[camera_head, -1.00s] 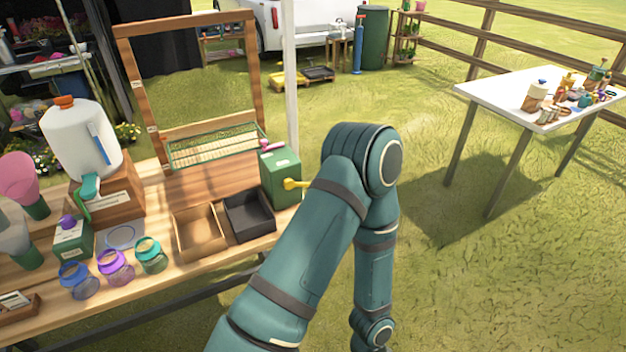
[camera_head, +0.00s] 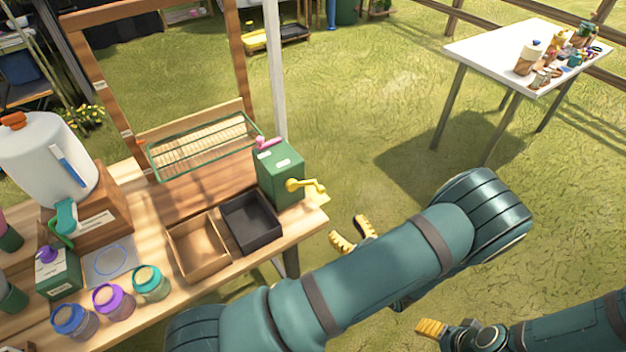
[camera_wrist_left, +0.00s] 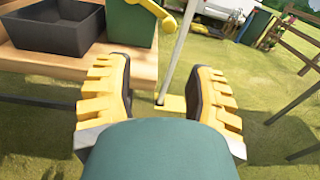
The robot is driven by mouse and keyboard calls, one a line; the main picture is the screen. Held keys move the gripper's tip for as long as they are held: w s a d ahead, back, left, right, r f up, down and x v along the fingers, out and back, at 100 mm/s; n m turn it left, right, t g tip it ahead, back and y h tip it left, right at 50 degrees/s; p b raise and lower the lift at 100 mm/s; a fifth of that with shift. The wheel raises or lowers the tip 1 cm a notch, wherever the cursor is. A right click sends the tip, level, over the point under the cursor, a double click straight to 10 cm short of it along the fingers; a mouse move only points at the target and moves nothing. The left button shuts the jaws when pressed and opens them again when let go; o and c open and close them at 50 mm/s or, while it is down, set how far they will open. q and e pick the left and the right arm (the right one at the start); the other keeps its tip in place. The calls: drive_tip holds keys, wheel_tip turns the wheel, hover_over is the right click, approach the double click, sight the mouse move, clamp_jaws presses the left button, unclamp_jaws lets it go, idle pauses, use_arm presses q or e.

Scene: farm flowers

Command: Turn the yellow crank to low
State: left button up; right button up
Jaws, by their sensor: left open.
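The yellow crank (camera_head: 306,186) sticks out from the right side of a green box (camera_head: 279,177) at the right end of the wooden bench. A pink lever (camera_head: 268,143) is on top of the box. My left gripper (camera_head: 353,234) is open and empty, below and right of the crank, beyond the bench edge. In the left wrist view, the crank (camera_wrist_left: 155,9) is at the top, above and between my open fingers (camera_wrist_left: 160,92), apart from them. The labels on the box are too small to read. My right gripper (camera_head: 432,328) is partly in view at the bottom right.
A black tray (camera_head: 278,230) and a brown tray (camera_head: 171,248) sit left of the green box. Several jars stand along the bench's front edge. A white post (camera_head: 274,70) rises behind the box. A white table (camera_head: 480,48) stands far right, with open grass between.

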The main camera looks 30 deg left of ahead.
sight(322, 192)
use_arm(q)
drive_tip(key=shift+t, duration=0.3)
drive_tip(key=x, duration=0.9)
drive_tip(key=r+x, duration=0.1)
drive_tip(key=x, duration=0.3)
drive_tip(key=shift+w+a, duration=0.15)
drive_tip(key=shift+w, duration=0.35)
clamp_jaws()
